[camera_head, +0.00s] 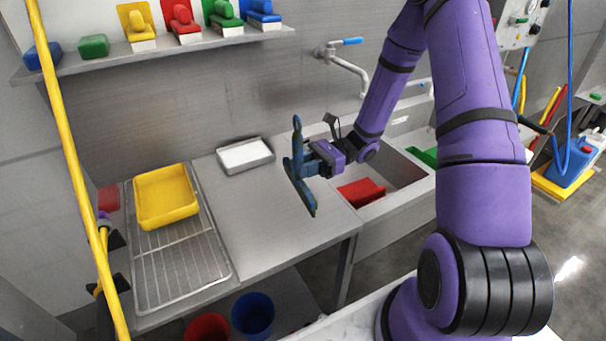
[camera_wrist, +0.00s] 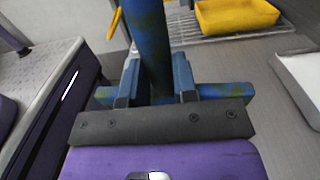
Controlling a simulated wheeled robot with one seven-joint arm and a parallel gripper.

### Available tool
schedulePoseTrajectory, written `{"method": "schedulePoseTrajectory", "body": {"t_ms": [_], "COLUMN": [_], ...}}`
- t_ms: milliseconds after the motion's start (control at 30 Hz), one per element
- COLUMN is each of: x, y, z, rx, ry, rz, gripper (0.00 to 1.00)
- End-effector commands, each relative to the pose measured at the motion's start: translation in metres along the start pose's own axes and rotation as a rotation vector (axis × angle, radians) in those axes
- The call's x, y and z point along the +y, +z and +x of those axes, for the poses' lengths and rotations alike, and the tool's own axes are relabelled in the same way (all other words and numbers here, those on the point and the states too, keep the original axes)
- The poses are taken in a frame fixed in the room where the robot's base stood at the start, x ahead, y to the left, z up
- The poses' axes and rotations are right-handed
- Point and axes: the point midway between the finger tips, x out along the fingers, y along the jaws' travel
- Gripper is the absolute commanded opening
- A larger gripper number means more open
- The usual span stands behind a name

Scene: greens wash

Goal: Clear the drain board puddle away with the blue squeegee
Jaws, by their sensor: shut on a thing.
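The blue squeegee (camera_head: 299,138) is over the right end of the steel drain board (camera_head: 262,208), beside the sink. Its handle points up and its long dark-blue head (camera_head: 308,202) slants across the board's right side. I cannot tell whether the head touches the steel. My gripper (camera_head: 312,160) is shut on the squeegee from the right. In the wrist view the blue handle (camera_wrist: 150,45) stands between the two fingers (camera_wrist: 156,82) of my gripper. No puddle can be made out on the grey steel; some of the board is hidden behind the squeegee and gripper.
A yellow tray (camera_head: 166,197) sits on a wire rack (camera_head: 180,262) at left. A metal tray with a white inside (camera_head: 245,155) stands at the back. The sink (camera_head: 402,170), holding a red item (camera_head: 361,193), is at right. A yellow pole (camera_head: 72,160) crosses the left.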

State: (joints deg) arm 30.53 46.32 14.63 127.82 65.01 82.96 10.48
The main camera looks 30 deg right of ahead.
Motion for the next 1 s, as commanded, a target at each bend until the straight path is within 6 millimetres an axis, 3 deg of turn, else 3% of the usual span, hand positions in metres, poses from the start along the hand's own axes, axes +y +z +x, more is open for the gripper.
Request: {"method": "schedulePoseTrajectory", "body": {"t_ms": [233,733,767,800,1000], "x": [0.000,0.000,0.000,0.000,-0.001], "y": [0.018,0.020,0.020,0.020,0.019], "z": [0.000,0.000,0.000,0.000,0.001], "rx": [0.000,-0.001,0.000,0.000,-0.001], "ry": [0.004,0.005,0.005,0.005,-0.003], "rz": [-0.001,0.000,0.000,0.000,0.000], "gripper": [0.00,0.00,0.20,0.13,0.13]}}
